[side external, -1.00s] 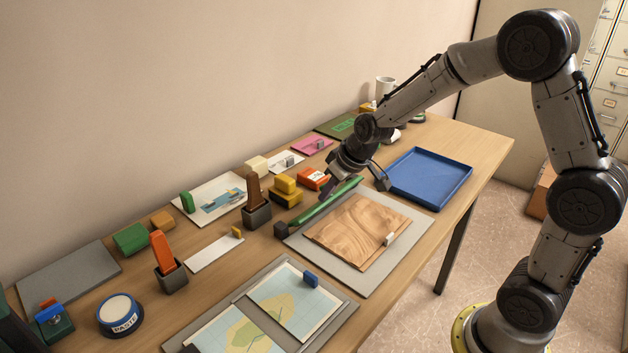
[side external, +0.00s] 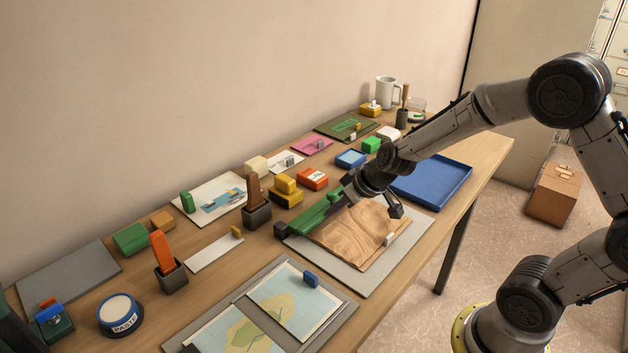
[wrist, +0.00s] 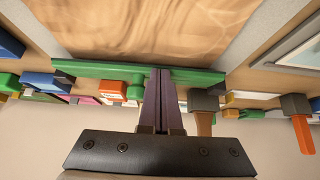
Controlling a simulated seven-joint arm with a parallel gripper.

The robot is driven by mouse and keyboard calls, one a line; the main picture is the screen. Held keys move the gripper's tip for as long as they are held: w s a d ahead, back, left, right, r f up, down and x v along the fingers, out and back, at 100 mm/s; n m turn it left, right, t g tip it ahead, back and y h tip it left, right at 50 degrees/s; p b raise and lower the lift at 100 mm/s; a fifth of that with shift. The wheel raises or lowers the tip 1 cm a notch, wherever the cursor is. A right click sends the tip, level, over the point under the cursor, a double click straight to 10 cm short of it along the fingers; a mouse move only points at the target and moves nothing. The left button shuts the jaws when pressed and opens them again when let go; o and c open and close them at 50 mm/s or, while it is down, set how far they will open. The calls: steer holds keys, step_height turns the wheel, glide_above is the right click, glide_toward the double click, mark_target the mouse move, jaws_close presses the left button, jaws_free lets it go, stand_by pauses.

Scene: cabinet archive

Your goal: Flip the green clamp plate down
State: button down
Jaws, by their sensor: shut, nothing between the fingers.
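The green clamp plate (side external: 312,218) is a long green bar at the back edge of the wooden board (side external: 352,235). It is tilted, with its broad face showing in the side view, and its right part is behind my arm. In the wrist view the green plate (wrist: 100,69) runs across the picture in front of the board (wrist: 150,30). My gripper (wrist: 165,72) is shut and empty, with its fingertips against or very close to the middle of the plate; contact is hard to tell. In the side view the fingertips are hard to make out against the plate.
A dark block (side external: 283,230) sits at the plate's left end. A blue tray (side external: 445,183) lies to the right. An orange box (side external: 312,179) and yellow blocks (side external: 286,190) stand behind.

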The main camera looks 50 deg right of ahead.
steer(key=shift+s+f+t, duration=0.2)
steer(key=shift+f+t, duration=0.25)
steer(key=shift+t, duration=0.35)
steer(key=shift+f, duration=0.15)
steer(key=shift+s+f, duration=0.25)
steer(key=shift+f, duration=0.25)
steer(key=shift+r, duration=0.1)
steer(key=shift+w+r, duration=0.1)
steer(key=shift+r, duration=1.9)
steer(key=s+r, duration=0.1)
steer(key=s, duration=0.5)
steer(key=s+r, duration=0.1)
steer(key=s, duration=0.2)
steer(key=shift+s+r, duration=0.35)
